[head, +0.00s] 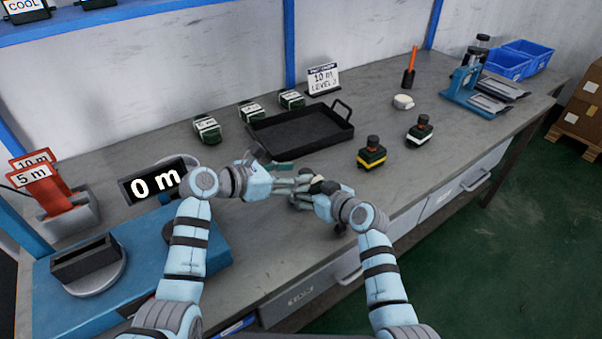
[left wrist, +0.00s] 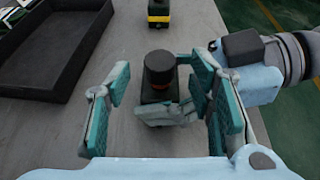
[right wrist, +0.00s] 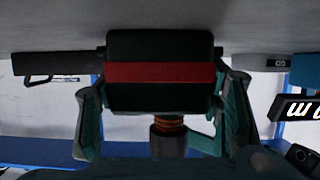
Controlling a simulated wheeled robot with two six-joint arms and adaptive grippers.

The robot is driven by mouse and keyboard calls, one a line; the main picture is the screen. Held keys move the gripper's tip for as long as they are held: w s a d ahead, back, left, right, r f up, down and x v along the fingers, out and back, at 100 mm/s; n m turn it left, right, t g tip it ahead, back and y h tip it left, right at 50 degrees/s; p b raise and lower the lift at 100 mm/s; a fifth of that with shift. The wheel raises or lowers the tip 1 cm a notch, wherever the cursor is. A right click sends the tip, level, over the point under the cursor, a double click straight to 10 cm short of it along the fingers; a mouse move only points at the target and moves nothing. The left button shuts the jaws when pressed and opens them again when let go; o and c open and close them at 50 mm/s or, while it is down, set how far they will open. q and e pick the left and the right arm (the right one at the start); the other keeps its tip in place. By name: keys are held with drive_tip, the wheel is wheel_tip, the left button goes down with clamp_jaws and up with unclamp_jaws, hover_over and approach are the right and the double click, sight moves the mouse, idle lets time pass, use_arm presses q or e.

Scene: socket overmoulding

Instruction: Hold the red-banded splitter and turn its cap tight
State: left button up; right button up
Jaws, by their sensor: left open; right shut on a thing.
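The red-banded splitter (right wrist: 160,75) is a dark block with a red stripe, between the fingers of my right gripper (right wrist: 163,115) in the right wrist view. Its dark cap, with an orange ring under it, shows there too. My right gripper is shut on the splitter's body. In the left wrist view the round cap (left wrist: 160,68) stands up between the spread fingers of my left gripper (left wrist: 158,108), with space on both sides. My left gripper is open. In the head view both grippers meet above the bench front and largely hide the splitter.
A yellow-banded splitter (head: 371,160) and a white-banded one (head: 418,135) stand to the right. A black tray (head: 300,140) lies behind the grippers, with several green units beyond it. A display (head: 155,183) reads 0 m at left. The bench front right is clear.

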use_arm(q)
drive_tip(key=x, duration=0.3)
clamp_jaws()
drive_tip(key=shift+w+a+m+g+h, duration=0.15)
drive_tip(key=shift+m+g+h, duration=0.75)
drive_tip(key=shift+m+g, duration=0.75)
unclamp_jaws()
drive_tip(key=v, duration=1.2)
